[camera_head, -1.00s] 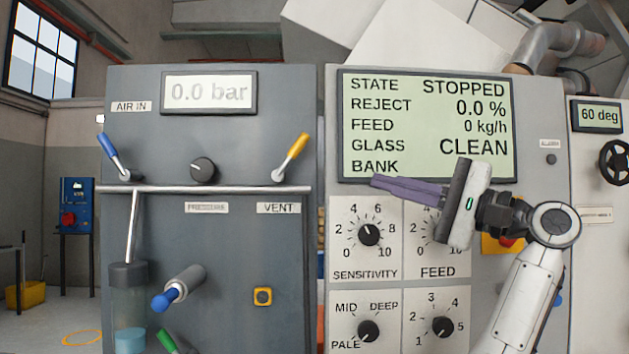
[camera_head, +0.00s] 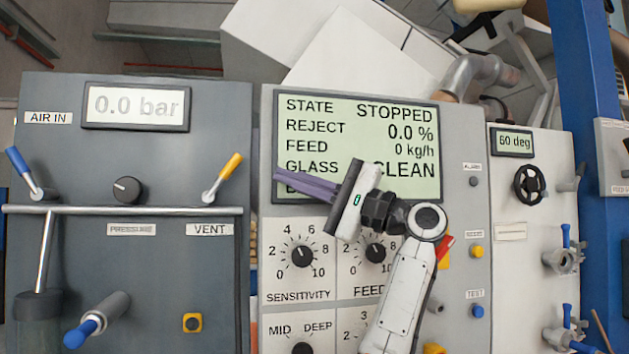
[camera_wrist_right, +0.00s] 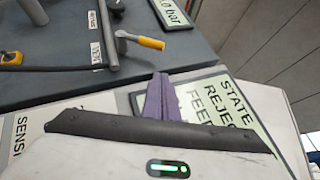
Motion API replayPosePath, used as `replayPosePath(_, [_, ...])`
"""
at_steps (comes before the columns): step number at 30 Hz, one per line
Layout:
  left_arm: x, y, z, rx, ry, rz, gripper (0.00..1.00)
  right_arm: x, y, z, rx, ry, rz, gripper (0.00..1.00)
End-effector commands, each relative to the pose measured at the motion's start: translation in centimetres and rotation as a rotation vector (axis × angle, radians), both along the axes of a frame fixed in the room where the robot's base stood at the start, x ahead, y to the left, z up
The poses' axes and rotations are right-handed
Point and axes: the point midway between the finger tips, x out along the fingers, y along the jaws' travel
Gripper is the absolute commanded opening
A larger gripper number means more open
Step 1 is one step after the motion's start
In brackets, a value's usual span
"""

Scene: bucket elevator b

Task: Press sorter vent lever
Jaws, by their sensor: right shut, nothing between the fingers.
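The vent lever (camera_head: 223,178) has a yellow handle and a metal stem, and is tilted up to the right above the VENT label (camera_head: 209,230) on the dark grey panel. In the right wrist view the yellow vent lever (camera_wrist_right: 140,40) lies beyond my fingertips, to the upper left. My right gripper (camera_head: 278,181) is shut and empty, its purple fingers pointing left in front of the lower left part of the display. The fingers also show in the right wrist view (camera_wrist_right: 160,95). The gripper is right of the lever, apart from it. My left gripper is out of view.
The pressure display (camera_head: 136,104) reads 0.0 bar. The blue air-in lever (camera_head: 22,168) stands at left, and a horizontal metal pipe (camera_head: 120,210) crosses below the levers. The sorter display (camera_head: 355,125) reads STOPPED. Knobs (camera_head: 302,256) sit below my gripper.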

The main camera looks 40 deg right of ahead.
Motion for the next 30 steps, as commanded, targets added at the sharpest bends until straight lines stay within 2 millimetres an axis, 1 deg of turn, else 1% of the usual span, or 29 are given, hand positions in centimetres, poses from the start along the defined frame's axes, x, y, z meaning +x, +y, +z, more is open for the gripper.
replayPosePath(1, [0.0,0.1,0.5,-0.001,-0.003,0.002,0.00,1.0,0.5,0.6,0.002,0.001,0.004,0.00])
replayPosePath(3, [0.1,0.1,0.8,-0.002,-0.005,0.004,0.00,2.1,1.0,1.1,0.000,0.001,0.005,0.00])
replayPosePath(6, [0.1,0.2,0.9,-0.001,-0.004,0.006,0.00,2.4,2.5,1.7,-0.001,-0.002,0.002,0.00])
replayPosePath(9, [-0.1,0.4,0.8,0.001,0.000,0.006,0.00,2.8,3.4,2.0,-0.001,-0.002,0.001,0.00])
replayPosePath(12, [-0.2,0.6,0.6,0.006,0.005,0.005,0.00,3.0,4.0,2.2,-0.001,0.000,0.000,0.00])
replayPosePath(23, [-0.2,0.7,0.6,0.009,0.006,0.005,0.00,3.0,4.2,2.3,0.000,0.000,-0.001,0.00])
replayPosePath(30, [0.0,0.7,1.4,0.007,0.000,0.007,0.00,3.1,4.2,2.7,-0.021,0.013,-0.002,0.00])
